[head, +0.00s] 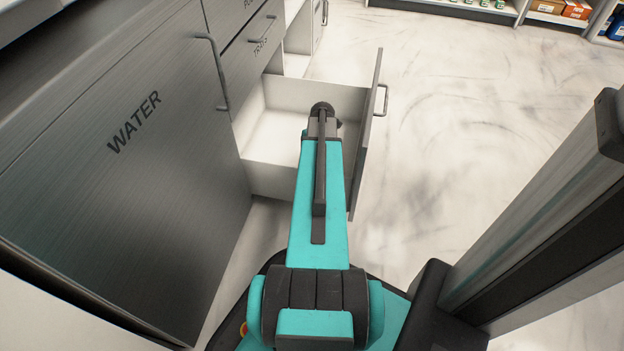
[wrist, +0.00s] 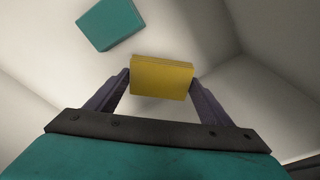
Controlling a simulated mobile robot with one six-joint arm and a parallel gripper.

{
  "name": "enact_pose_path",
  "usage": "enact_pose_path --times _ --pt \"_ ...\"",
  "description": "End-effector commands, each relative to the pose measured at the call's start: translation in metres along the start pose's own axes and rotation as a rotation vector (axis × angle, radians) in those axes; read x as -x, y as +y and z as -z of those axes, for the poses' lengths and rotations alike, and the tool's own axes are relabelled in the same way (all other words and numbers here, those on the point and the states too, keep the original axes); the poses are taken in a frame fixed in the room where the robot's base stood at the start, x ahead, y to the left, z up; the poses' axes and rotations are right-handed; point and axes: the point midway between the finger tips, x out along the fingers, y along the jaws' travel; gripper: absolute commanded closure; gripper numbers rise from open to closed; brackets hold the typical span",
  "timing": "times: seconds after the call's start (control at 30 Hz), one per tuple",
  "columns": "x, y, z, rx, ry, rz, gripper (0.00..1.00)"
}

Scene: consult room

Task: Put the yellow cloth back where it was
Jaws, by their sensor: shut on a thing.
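The yellow cloth (wrist: 161,78), a folded block, is between the fingertips of my gripper (wrist: 160,84) in the wrist view. My gripper is shut on it, one finger at each side. Below and around it are the pale inside faces of the open drawer (head: 275,135). In the head view my arm reaches over this drawer, and its end hides the cloth and the fingers. I cannot tell whether the cloth touches the drawer floor.
A teal folded block (wrist: 109,24) lies in the drawer, apart from the yellow cloth. The drawer front (head: 366,140) stands out from the cabinets. A closed cabinet door marked WATER (head: 130,170) is at the left. The floor (head: 470,130) right of the drawer is clear.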

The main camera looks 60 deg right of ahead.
Motion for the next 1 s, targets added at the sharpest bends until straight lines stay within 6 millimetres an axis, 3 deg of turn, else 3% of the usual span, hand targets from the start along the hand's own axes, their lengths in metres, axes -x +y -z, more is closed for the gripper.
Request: enact_pose_path --times 0.17,0.53,1.0 --pt "-0.005 0.0 -0.001 0.0 0.0 0.0 0.47" --pt "-0.047 0.0 -0.007 0.001 0.001 0.001 0.47" --pt "-0.051 0.001 -0.007 0.001 0.0 0.0 0.47"
